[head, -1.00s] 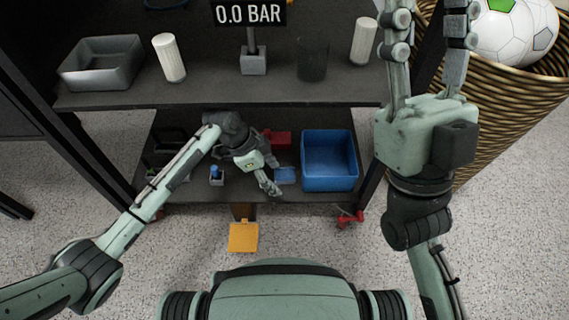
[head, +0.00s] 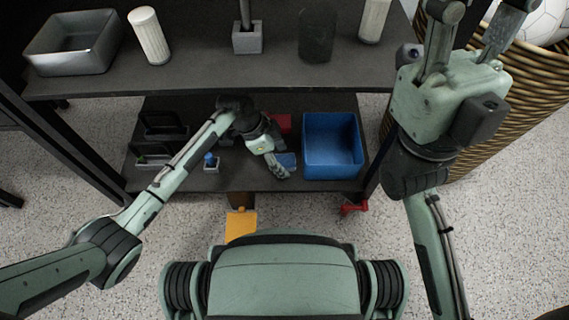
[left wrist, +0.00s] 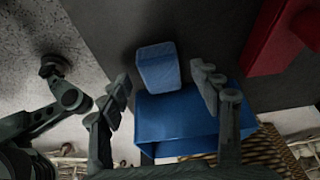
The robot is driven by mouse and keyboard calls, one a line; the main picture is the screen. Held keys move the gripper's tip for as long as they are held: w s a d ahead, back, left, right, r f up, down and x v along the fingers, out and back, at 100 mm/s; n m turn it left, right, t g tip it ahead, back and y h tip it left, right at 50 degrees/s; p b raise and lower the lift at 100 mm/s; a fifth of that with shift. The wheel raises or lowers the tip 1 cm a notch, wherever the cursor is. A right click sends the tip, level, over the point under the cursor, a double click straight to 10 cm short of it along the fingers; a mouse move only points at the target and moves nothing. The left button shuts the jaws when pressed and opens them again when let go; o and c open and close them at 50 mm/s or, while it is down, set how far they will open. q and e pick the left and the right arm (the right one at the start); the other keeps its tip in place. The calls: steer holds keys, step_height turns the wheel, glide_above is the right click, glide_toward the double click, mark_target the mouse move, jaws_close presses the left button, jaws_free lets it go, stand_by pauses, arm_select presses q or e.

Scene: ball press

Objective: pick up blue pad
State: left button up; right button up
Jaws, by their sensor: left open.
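The blue pad (head: 287,160) lies on the lower shelf, left of the blue bin. In the left wrist view the pad (left wrist: 158,67) is a small light-blue block on the dark shelf, just beyond the fingertips and between their lines. My left gripper (head: 281,172) reaches over the lower shelf beside the pad and partly covers it in the head view. In the left wrist view its two fingers (left wrist: 163,90) are apart with nothing between them. My right gripper (head: 478,30) is raised at the upper right, its fingers spread and empty.
A blue bin (head: 333,115) stands right of the pad. A red block (head: 283,123) lies behind it. A small holder with a blue knob (head: 210,160) stands left. The upper shelf (head: 200,78) overhangs the back. A yellow pedal (head: 240,224) is below the shelf.

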arm_select(q)
steer(key=shift+w+d+f, duration=0.1)
steer(key=shift+d+f, duration=0.1)
steer(key=shift+f, duration=0.25)
steer(key=c, duration=1.2)
steer(key=shift+o, duration=0.2)
steer(key=shift+r, duration=0.15)
